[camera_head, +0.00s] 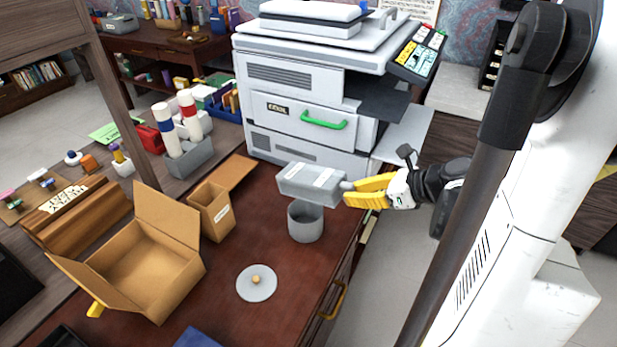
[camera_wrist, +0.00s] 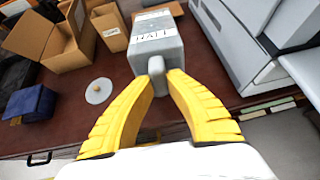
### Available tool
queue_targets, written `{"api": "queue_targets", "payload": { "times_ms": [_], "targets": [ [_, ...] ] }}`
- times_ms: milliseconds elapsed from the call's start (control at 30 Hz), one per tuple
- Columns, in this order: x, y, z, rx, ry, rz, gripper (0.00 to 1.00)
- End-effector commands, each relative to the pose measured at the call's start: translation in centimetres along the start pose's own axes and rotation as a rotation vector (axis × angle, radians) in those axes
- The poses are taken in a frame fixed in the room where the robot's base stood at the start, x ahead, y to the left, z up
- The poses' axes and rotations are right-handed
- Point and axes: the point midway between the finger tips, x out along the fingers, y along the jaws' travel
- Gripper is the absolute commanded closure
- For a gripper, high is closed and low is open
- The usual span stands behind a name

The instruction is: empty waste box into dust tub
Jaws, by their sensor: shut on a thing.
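My gripper (camera_head: 368,191) has yellow fingers shut on the end of a grey labelled box (camera_head: 309,183). In the wrist view the fingers (camera_wrist: 160,82) close on a grey tab at the near end of that box (camera_wrist: 157,48). The box is held level above a round grey tub (camera_head: 305,222) on the desk and partly covers its top. The tub is hidden in the wrist view. A grey round lid (camera_head: 257,283) with a wooden knob lies flat on the desk, apart from the tub; it also shows in the wrist view (camera_wrist: 98,91). The box's inside cannot be seen.
An open cardboard box (camera_head: 145,265) stands at the left, with a smaller open carton (camera_head: 211,209) near it. A large grey printer (camera_head: 300,95) stands close behind the held box. A blue item (camera_head: 196,338) lies at the front edge. Bare desk surrounds the lid.

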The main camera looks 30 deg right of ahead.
Motion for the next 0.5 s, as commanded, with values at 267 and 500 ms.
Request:
{"api": "queue_targets", "payload": {
  "times_ms": [267,500],
  "targets": [
    [-6.1,0.3,-3.3,-0.041,0.057,0.058,1.0],
    [-6.7,0.4,-3.7,-0.049,0.064,0.067,1.0]
  ]
}}
